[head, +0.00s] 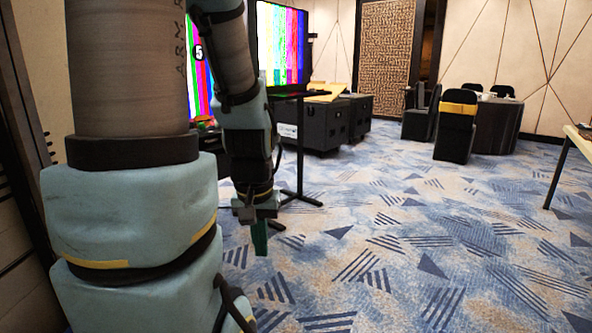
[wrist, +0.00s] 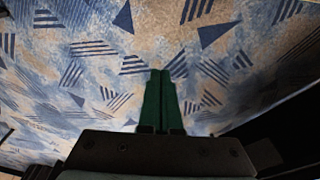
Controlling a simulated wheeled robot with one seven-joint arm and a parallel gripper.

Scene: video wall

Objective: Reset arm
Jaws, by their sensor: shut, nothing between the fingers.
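My arm stands large at the left of the head view, bent over with its end hanging down. My gripper (head: 261,250) points down above the carpet, in front of a black stand. Its green fingers also show in the wrist view (wrist: 160,75), side by side and closed together. Nothing is between them. Only patterned carpet (wrist: 75,50) lies beyond the fingertips.
Screens with colour bars (head: 283,45) stand behind my arm, with a black stand (head: 299,150) close by my gripper. Black cases (head: 325,122) stand behind. Chairs (head: 455,133) surround a dark table at the back right. A table edge (head: 578,140) shows far right. The middle carpet is clear.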

